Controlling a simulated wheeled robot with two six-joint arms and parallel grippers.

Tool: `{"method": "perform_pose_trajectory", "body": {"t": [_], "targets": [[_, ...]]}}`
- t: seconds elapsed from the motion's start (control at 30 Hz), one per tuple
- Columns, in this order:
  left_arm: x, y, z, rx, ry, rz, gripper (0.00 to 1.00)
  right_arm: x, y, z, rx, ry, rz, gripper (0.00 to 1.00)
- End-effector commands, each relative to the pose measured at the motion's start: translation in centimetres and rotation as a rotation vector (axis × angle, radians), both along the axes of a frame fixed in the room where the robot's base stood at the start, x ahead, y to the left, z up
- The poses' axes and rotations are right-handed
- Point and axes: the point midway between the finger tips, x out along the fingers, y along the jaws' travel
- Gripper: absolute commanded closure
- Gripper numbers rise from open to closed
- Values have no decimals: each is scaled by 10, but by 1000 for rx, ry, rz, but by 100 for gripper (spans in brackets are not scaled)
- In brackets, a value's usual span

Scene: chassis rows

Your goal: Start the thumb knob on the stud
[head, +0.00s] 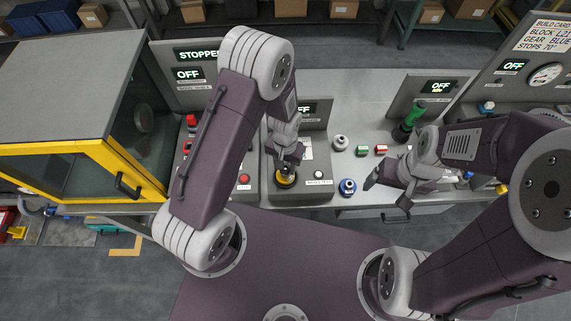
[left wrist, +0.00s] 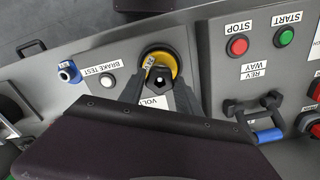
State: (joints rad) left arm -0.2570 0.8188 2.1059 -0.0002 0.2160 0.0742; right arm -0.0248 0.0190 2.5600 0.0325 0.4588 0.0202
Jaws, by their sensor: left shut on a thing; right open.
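My left gripper (head: 287,168) is over the front of a grey panel, shut on a black knob-like piece. In the left wrist view the gripper (left wrist: 160,92) has its two dark fingers on either side of this black piece (left wrist: 157,82). Directly behind it is a yellow round part (left wrist: 160,58) on the panel, which also shows in the head view (head: 285,182). I cannot tell whether the black piece is apart from the yellow part or touching it. No bare stud can be made out. My right gripper (head: 387,190) is open and empty, right of the panel.
A blue-and-white round piece (head: 348,187) lies between the grippers. A white one (head: 341,142), a green block (head: 362,150) and a red block (head: 381,150) stand further back. A yellow-framed machine (head: 90,150) stands left.

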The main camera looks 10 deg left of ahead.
Motion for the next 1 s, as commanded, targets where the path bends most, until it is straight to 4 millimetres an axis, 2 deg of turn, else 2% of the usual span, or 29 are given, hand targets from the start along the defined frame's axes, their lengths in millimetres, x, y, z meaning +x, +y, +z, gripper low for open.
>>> {"method": "perform_pose_trajectory", "body": {"t": [0.1, 0.37, 0.4, 0.47, 0.5, 0.83, 1.0], "targets": [[-1, 0, 0, 0, 2, -98, 89, 0, 0, 1, 0, 0, 0, 17], [0, 0, 0, 0, 2, -104, 89, 0, 0, 1, 0, 0, 0, 17], [0, 0, 0, 0, 1, -103, 55, 0, 0, 1, 0, 0, 0, 17], [0, 0, 0, 0, 1, -103, 38, 0, 0, 1, 0, 0, 0, 17], [0, 0, 0, 0, 1, -103, 35, 0, 0, 1, 0, 0, 0, 17], [1, 0, 3, 0, -2, -102, 35, 0, 0, 0, 0, 0, 0, 17], [1, 0, 30, -1, -6, -102, 35, 0, 0, -6, 0, 0, 0, 17]]}}
